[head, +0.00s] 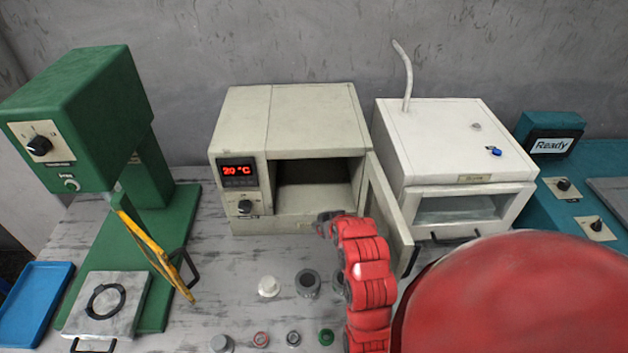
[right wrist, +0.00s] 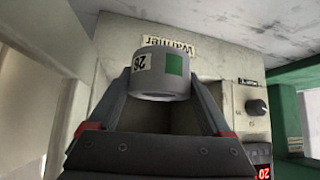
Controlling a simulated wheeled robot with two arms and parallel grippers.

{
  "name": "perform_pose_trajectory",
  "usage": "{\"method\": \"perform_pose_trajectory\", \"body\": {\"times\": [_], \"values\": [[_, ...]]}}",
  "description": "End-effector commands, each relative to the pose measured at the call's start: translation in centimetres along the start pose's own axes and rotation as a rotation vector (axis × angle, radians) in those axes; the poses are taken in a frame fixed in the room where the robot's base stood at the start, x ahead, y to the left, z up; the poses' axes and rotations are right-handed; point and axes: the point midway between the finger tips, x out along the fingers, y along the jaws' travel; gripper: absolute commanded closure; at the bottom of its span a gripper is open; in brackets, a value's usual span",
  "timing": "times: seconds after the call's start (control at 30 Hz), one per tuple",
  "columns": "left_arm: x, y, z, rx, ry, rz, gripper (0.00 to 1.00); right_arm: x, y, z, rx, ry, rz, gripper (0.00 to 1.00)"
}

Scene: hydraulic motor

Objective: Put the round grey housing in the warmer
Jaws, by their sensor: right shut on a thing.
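The round grey housing (right wrist: 160,78), with a 26 label and a green square, is between the fingers of my right gripper (right wrist: 160,90) in the right wrist view. That gripper is shut on it. In the head view my red right arm reaches to the front of the warmer, and its end (head: 326,222) is just below the opening; the housing cannot be made out there. The warmer (head: 305,120) is a beige box reading 20 °C. Its door (head: 388,215) stands open to the right and its dark chamber looks empty. The warmer's front (right wrist: 110,35) appears upside down in the wrist view. My left gripper is not in view.
A white cabinet (head: 450,145) stands right of the warmer, close to the open door.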

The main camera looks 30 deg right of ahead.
Motion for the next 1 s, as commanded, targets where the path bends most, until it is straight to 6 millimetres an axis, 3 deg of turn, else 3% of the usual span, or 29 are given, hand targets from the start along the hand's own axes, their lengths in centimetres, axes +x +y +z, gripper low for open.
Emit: {"method": "perform_pose_trajectory", "body": {"times": [0.17, 0.6, 1.0], "values": [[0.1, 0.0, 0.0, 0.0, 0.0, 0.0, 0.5, 1.3, 0.4, -1.8, 0.002, 0.012, 0.002, 1.0], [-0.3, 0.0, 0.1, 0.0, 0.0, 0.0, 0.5, 8.7, 0.4, -9.0, 0.003, 0.008, 0.002, 1.0], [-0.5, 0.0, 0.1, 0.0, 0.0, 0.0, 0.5, 10.9, 0.4, -11.2, 0.003, 0.008, 0.002, 1.0]]}}
